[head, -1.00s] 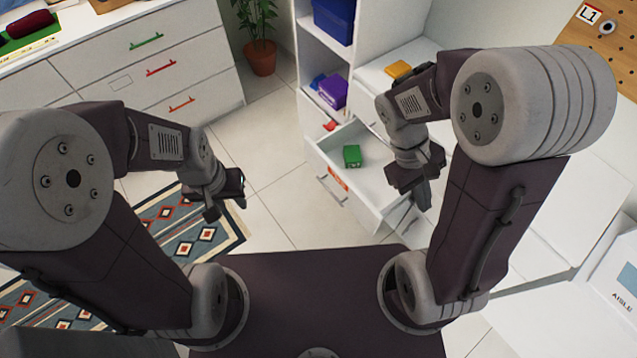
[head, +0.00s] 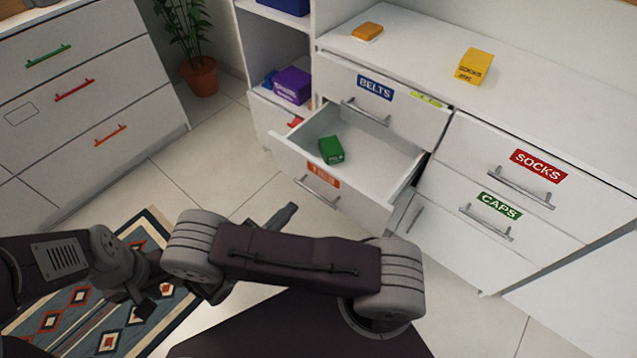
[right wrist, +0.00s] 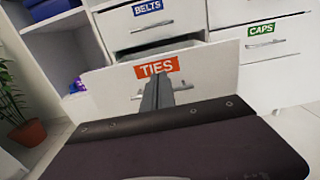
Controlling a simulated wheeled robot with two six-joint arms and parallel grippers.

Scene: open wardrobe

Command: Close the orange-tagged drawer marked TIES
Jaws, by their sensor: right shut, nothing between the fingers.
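The TIES drawer (head: 305,165) is pulled out below the BELTS drawer, with a green box (head: 331,150) inside. Its orange tag (head: 323,176) and bar handle (head: 317,191) are on the front panel; the tag reads TIES in the right wrist view (right wrist: 157,68). My right gripper (head: 287,213) is shut and empty, pointing at the drawer front from the near side. In the right wrist view its fingers (right wrist: 157,92) overlap the middle of the handle; contact cannot be told. My left gripper (head: 142,303) is low over the rug, away from the drawer; its jaws are unclear.
The BELTS (head: 375,88), SOCKS (head: 538,165) and CAPS (head: 500,205) drawers surround it. A yellow box (head: 474,66) and an orange item (head: 367,31) lie on top. A shelf with a purple box (head: 292,86) stands left. Floor before the drawer is clear.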

